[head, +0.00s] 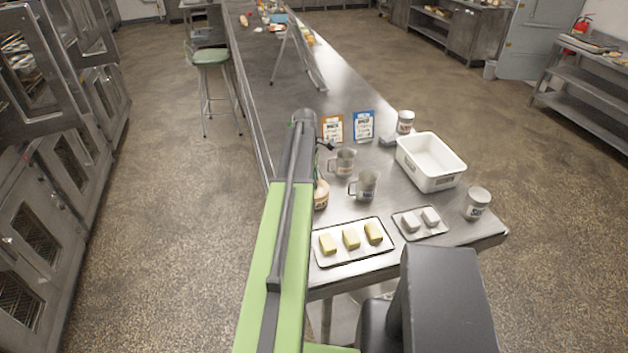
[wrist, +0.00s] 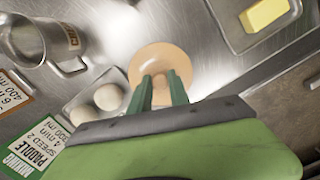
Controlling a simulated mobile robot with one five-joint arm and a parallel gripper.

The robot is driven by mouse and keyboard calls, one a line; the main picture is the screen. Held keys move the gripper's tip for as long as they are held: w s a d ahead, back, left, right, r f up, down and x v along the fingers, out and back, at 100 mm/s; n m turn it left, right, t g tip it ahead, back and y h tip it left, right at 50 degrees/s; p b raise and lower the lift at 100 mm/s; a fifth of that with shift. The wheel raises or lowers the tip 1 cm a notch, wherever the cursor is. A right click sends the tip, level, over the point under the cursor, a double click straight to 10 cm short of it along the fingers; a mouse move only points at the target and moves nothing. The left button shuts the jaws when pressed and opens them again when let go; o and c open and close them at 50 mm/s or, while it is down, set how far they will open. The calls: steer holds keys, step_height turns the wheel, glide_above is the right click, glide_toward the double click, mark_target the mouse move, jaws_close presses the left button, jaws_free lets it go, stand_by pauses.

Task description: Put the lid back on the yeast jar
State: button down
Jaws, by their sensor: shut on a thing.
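In the wrist view my gripper (wrist: 160,84) is shut on a round tan lid (wrist: 163,58), its two green fingers meeting it near the middle. The lid covers whatever is directly below, so I cannot tell there whether it rests on a jar or hangs above one. In the head view a tan jar (head: 321,196), seemingly the yeast jar, stands on the steel table just right of my arm and is partly hidden by it. My gripper's fingertips are not clear in the head view.
Metal jugs (head: 364,187) stand close right of the jar. A butter tray (head: 318,261) lies in front. Two eggs (wrist: 107,97) sit beside the lid in the wrist view.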

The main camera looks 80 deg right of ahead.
steer(key=c, duration=1.1)
jaws_free()
steer(key=shift+c, duration=0.2)
steer(key=o, duration=0.5)
step_height(320, 180, up, 7)
steer(key=p, duration=0.7)
jaws_close()
